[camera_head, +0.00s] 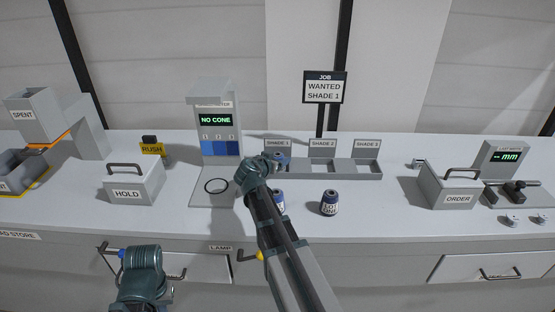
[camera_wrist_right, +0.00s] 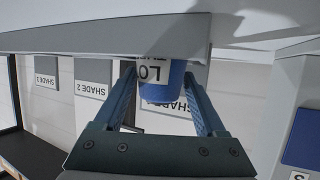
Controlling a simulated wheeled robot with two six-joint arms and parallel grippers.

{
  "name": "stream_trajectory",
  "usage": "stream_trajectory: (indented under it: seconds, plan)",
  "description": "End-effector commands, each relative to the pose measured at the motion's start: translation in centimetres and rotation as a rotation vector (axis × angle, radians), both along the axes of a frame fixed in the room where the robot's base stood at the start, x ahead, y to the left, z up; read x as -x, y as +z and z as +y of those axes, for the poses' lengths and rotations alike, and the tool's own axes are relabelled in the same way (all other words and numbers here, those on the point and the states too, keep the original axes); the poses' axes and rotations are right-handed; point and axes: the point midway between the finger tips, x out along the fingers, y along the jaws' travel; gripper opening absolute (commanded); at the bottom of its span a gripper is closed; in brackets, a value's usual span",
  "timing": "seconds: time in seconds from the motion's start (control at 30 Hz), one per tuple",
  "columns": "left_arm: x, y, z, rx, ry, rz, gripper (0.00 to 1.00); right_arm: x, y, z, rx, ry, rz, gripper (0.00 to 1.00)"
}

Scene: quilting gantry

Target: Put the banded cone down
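My right gripper (camera_head: 277,162) is at the left, SHADE 1 compartment of the grey rack (camera_head: 371,170). A blue cone with a white label band (camera_wrist_right: 160,78) sits between its two fingers in the right wrist view, with both fingers against its sides. The cone shows partly in the head view (camera_head: 284,159). The rack wall is close to the cone, and I cannot tell whether its base touches the rack floor. My left arm is low at the left in the head view; its fingers are not clear.
Two more labelled cones stand on the counter, one (camera_head: 329,203) clear and one (camera_head: 280,199) partly behind my right arm. The meter (camera_head: 220,145) reads NO CONE, with an empty ring before it. A sign (camera_head: 324,87) says WANTED SHADE 1. HOLD (camera_head: 133,184) and ORDER boxes (camera_head: 449,189) flank the workspace.

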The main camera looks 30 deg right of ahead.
Motion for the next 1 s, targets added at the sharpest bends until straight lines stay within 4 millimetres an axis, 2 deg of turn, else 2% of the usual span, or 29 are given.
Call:
stream_trajectory:
  seconds: [0.2,0.7,1.0]
  plan:
    - [0.0,0.6,0.0,0.000,0.000,0.000,0.00,0.2,0.6,0.3,0.000,0.001,0.000,0.73]
    - [0.0,4.3,0.0,0.000,0.000,0.000,0.00,5.5,4.3,7.3,0.000,0.002,0.000,0.73]
    - [0.0,4.9,0.0,0.000,0.000,0.000,0.00,6.6,4.9,8.9,0.000,0.000,0.000,0.73]
